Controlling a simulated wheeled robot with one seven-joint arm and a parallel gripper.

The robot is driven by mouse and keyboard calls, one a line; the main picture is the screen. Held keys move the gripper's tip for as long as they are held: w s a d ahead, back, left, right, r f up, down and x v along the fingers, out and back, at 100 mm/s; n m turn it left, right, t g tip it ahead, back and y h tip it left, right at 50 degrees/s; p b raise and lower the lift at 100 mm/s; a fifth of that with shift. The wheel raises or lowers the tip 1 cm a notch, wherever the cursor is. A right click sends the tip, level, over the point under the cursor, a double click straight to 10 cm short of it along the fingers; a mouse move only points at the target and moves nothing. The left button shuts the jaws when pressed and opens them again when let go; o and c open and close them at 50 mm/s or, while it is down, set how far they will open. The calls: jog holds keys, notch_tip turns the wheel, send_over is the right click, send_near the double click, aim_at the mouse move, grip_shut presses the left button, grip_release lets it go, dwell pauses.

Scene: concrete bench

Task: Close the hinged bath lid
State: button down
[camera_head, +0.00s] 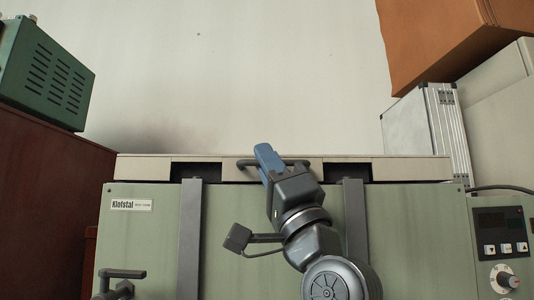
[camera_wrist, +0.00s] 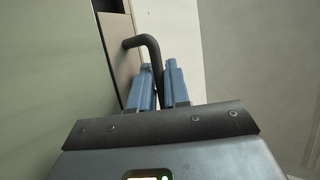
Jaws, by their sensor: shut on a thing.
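The bath (camera_head: 270,230) is a green cabinet with a "Klofstal" label on its front. Its beige lid (camera_head: 410,168) shows as a low strip along the top, seen nearly edge-on, so its exact angle is hard to tell. A dark bar handle (camera_head: 246,165) is on the lid's front edge. My gripper (camera_head: 265,155) has blue fingers and is at this handle. In the wrist view the handle (camera_wrist: 150,45) runs down between the blue fingers (camera_wrist: 160,88), which are shut on it. The lid's pale surface (camera_wrist: 170,25) is behind it.
A green vented box (camera_head: 45,75) on a red-brown cabinet (camera_head: 45,190) stands at left. An orange box (camera_head: 435,40) and a silver case (camera_head: 425,125) are at right. A control panel (camera_head: 502,240) is at lower right. A lever (camera_head: 120,275) sticks out at lower left.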

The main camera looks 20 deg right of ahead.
jog(key=shift+w+f, duration=0.1)
jog(key=shift+f, duration=0.55)
jog(key=shift+f+h, duration=0.15)
jog(key=shift+h, duration=0.15)
jog(key=c, duration=1.2)
grip_release()
jog(key=v, duration=0.7)
jog(key=shift+s+d+f+b, duration=0.1)
jog(key=shift+s+f+b, duration=0.15)
jog(key=shift+b, duration=0.15)
